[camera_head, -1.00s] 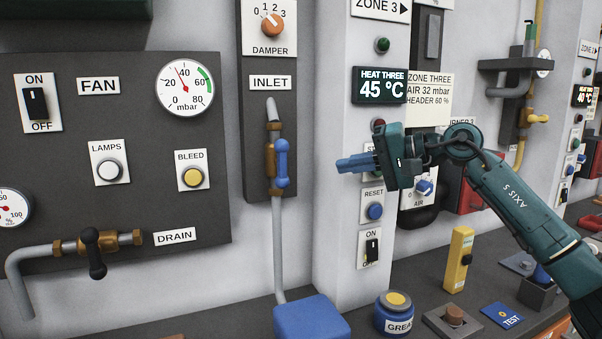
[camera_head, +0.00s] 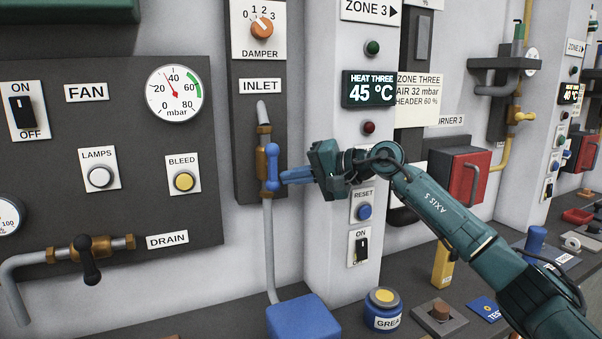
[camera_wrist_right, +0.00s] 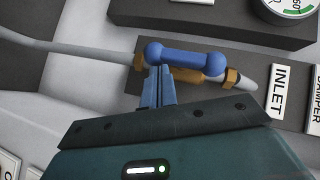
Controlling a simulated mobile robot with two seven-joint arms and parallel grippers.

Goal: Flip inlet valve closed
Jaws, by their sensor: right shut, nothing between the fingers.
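The inlet valve has a blue lever handle (camera_head: 272,167) on a brass body (camera_head: 262,165), set in a vertical grey pipe under the INLET label (camera_head: 260,86). The handle lies upright, along the pipe. My right gripper (camera_head: 284,176) is shut and empty, with its blue fingertips close to the handle's right side. In the right wrist view the fingertips (camera_wrist_right: 159,72) are beside one end of the blue handle (camera_wrist_right: 190,55); I cannot tell whether they touch it. The INLET label also shows there (camera_wrist_right: 281,91). My left gripper is not in view.
A white pillar with buttons and the HEAT THREE display (camera_head: 376,89) stands right of the valve, behind my right arm. A drain valve (camera_head: 90,250) is at lower left. A blue box (camera_head: 303,318) and a grease tin (camera_head: 382,309) sit below on the bench.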

